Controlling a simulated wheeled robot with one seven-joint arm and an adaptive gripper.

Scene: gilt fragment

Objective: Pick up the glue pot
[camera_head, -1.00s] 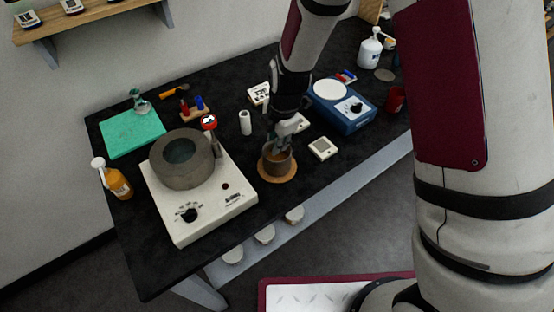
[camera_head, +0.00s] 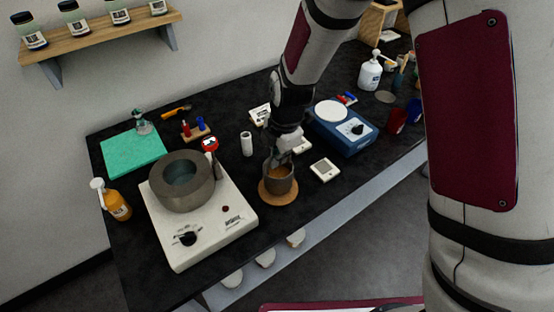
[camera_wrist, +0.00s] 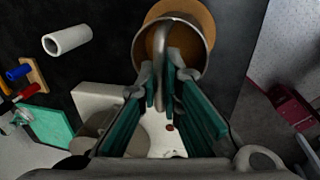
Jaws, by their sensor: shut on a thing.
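The glue pot (camera_head: 279,178) is a small dark metal pot with brown contents and a bar-like handle. It is upright over a round cork mat (camera_head: 278,200); I cannot tell whether its base touches the mat. My gripper (camera_head: 280,155) reaches down from above and is shut on the pot's handle. In the wrist view the pot (camera_wrist: 201,38) is at the top, its handle running between the green-padded fingers of my gripper (camera_wrist: 166,82). The fingers hide part of the pot.
A white hot plate (camera_head: 210,240) with a thick grey ring-shaped vessel (camera_head: 180,192) stands left of the pot. A white roll (camera_head: 246,144), a blue scale (camera_head: 342,130) and a small pale device (camera_head: 324,169) are close by. The dark tabletop in front is bare.

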